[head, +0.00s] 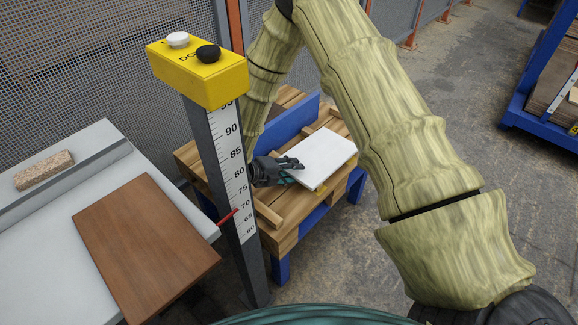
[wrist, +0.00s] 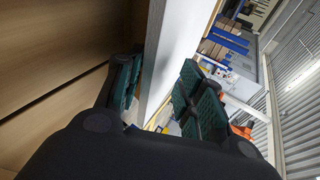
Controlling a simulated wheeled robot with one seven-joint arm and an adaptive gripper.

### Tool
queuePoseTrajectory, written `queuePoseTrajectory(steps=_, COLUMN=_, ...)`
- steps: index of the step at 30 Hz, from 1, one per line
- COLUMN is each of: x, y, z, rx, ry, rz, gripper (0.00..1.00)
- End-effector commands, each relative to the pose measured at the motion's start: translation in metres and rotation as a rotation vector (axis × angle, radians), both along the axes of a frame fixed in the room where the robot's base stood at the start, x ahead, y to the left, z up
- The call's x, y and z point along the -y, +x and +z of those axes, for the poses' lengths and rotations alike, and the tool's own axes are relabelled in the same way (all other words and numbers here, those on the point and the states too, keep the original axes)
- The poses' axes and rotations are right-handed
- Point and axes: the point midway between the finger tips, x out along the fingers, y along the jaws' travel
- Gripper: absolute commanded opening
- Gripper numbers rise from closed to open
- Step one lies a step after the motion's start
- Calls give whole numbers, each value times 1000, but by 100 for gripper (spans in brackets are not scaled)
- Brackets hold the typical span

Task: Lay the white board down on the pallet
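The white board (head: 323,158) lies about flat over the right part of the wooden pallet (head: 270,215), with slats showing to its left. I cannot tell whether its whole underside touches. My gripper (head: 290,167) is at the board's left edge. In the wrist view the board (wrist: 180,50) runs between the two fingers of my gripper (wrist: 165,88). One finger is close along the board's pallet side; the other stands apart from it with a visible gap. The gripper looks open around the edge.
A grey post with a height scale and yellow button box (head: 205,80) stands left of the pallet. A grey table (head: 60,260) holds a brown board (head: 145,245) and a speckled block (head: 44,170). A blue upright panel (head: 290,125) stands behind the white board. A blue rack (head: 540,110) is at far right.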

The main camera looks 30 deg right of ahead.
Motion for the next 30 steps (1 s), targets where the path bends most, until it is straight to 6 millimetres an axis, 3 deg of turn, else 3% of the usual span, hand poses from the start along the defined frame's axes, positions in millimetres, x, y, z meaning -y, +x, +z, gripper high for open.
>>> queuePoseTrajectory(steps=30, x=-4, y=-1, z=10, rx=-51, ry=440, rz=-2, gripper=38)
